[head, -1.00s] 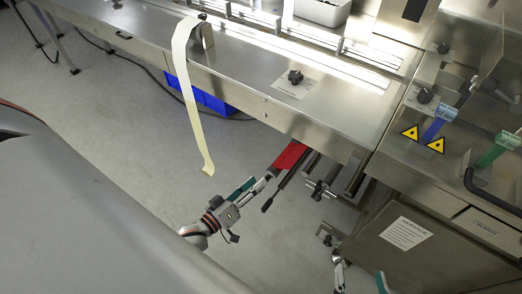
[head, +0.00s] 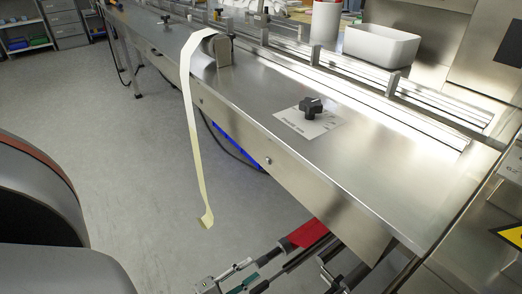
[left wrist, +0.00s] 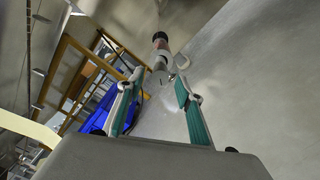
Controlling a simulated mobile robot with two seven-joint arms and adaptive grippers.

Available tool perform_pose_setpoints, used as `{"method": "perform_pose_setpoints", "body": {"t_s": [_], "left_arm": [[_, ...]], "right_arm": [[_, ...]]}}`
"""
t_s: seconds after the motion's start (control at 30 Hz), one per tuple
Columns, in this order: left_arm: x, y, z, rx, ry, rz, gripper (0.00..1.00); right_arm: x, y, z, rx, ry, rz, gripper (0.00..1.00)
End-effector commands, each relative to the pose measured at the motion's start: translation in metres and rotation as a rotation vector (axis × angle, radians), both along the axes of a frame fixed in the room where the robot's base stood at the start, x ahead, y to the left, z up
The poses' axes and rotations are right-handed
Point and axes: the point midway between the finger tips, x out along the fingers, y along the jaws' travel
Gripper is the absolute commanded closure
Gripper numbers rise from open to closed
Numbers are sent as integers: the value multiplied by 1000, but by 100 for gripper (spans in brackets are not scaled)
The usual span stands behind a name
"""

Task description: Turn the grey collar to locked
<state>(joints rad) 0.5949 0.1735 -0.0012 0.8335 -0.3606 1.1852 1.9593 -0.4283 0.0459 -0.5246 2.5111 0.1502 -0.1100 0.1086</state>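My left gripper (head: 252,270) is at the bottom edge of the head view, partly cut off. It is near the rods below the machine bench. In the left wrist view its two teal-padded fingers (left wrist: 160,76) stand apart, and I see nothing clearly held. Beyond the fingertips is a grey round part (left wrist: 159,62) with a reddish band and a dark end. I cannot tell whether this is the grey collar, or whether the fingers touch it. I cannot pick out the collar or its setting in the head view. My right gripper is not in view.
The steel bench (head: 262,110) carries a black star knob (head: 311,107) and a white bin (head: 381,45). A pale strip (head: 194,140) hangs off its front. Open floor lies left.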

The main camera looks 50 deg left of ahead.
Motion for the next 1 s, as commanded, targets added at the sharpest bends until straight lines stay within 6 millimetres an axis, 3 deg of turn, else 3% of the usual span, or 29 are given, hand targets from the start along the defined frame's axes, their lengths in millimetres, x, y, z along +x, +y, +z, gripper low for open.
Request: {"method": "perform_pose_setpoints", "body": {"t_s": [0.3,0.63,0.67,0.8,1.0], "left_arm": [[37,-3,-2,2,3,0,64],[42,-4,-1,2,3,-1,64],[42,-4,-1,3,3,-1,67],[42,-4,-1,3,3,-1,100],[42,-4,-1,5,3,-1,100]], "right_arm": [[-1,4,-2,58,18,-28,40],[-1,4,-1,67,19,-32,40],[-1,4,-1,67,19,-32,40],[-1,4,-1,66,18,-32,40],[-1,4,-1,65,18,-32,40]]}}
